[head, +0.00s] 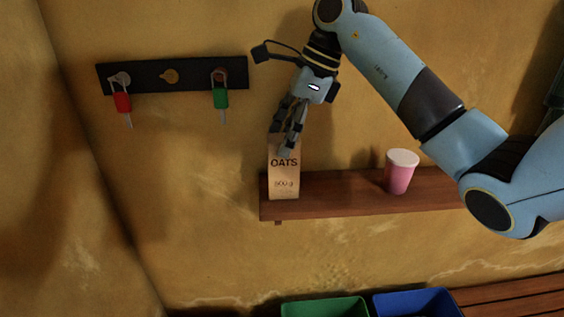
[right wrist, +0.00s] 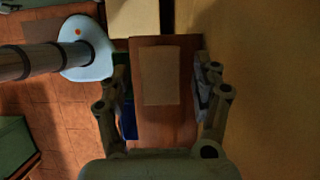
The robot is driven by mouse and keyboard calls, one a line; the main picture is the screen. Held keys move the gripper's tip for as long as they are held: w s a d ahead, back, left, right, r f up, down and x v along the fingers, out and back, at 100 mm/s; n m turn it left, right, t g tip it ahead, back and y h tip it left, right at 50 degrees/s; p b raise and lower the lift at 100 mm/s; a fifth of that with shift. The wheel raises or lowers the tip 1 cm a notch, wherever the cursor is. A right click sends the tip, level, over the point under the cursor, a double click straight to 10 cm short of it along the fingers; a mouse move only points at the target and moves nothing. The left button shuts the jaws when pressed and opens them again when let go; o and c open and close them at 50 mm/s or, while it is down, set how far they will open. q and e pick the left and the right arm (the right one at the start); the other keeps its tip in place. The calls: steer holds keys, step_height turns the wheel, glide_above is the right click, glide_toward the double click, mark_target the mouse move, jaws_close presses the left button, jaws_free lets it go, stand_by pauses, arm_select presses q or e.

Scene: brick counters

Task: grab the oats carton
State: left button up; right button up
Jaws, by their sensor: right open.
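The oats carton (head: 284,180) is a tan, upright box marked "OATS". It stands near the left end of a wooden wall shelf (head: 345,190). My right gripper (head: 285,146) comes down from above, with its fingertips at the carton's upper part. In the right wrist view, the carton's top (right wrist: 161,76) shows between the two spread fingers of the right gripper (right wrist: 162,80), with a gap visible on each side. The right gripper is open and holds nothing. My left gripper is not in view.
A pink cup (head: 399,175) with a white top stands on the shelf to the right of the carton. A dark key rack (head: 195,74) with a red and a green tag hangs at the left. A green bin (head: 324,307) and a blue bin (head: 417,301) are below.

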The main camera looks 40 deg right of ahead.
mark_target(275, 161)
steer(key=shift+w+a+f, duration=0.1)
steer(key=shift+w+f, duration=0.05)
steer(key=shift+f, duration=0.25)
steer(key=p+x, duration=0.1)
steer(key=x, duration=0.1)
steer(key=p+x, duration=0.1)
steer(key=x, duration=0.1)
steer(key=shift+s+f, duration=0.2)
steer(key=shift+f, duration=0.05)
steer(key=shift+w+f, duration=0.15)
steer(key=shift+f, duration=0.3)
steer(key=c, duration=1)
steer(key=shift+r, duration=0.2)
